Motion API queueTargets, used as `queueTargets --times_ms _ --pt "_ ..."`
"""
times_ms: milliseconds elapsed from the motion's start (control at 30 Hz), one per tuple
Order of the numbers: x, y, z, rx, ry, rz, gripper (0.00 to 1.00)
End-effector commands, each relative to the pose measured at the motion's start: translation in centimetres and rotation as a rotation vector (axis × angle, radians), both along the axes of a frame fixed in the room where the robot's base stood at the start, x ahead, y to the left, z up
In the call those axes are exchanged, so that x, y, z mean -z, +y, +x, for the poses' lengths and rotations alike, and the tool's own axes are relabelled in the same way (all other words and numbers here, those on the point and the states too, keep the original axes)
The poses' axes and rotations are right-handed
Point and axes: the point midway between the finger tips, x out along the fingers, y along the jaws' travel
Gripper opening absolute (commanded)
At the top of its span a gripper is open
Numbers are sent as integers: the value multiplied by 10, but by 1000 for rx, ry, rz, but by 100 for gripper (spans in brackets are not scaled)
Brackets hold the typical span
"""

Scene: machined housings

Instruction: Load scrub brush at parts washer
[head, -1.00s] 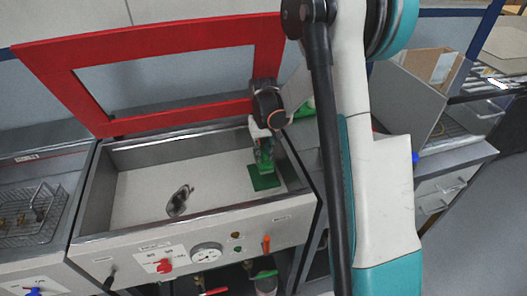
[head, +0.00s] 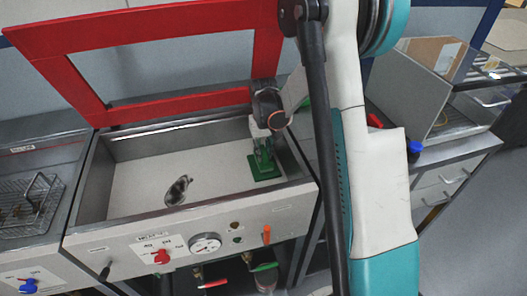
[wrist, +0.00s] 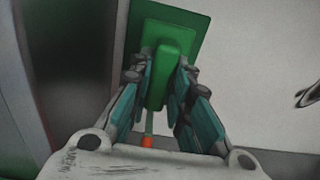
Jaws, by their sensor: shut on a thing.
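The green scrub brush (head: 263,165) is upright inside the right end of the parts washer's basin (head: 130,190). Its flat green base is low in the basin, close to or on the pale floor; I cannot tell if it touches. My gripper (head: 261,140) reaches in from above and is shut on the brush's upright handle. In the wrist view, the fingers of my gripper (wrist: 165,85) close on both sides of the green handle of the brush (wrist: 172,60). The washer's red-framed lid (head: 180,108) stands open behind the basin.
A dark metal drain fitting (head: 178,190) sits on the basin floor, left of the brush. A tub with a wire basket (head: 30,203) adjoins on the left. The basin's left and middle floor is otherwise clear.

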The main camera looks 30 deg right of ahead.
Motion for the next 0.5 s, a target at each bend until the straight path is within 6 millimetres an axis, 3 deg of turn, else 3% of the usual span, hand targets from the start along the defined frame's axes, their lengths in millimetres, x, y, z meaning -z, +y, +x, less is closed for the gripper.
queueTargets --times_ms 500 --pt "3 0 0 0 0 0 0"
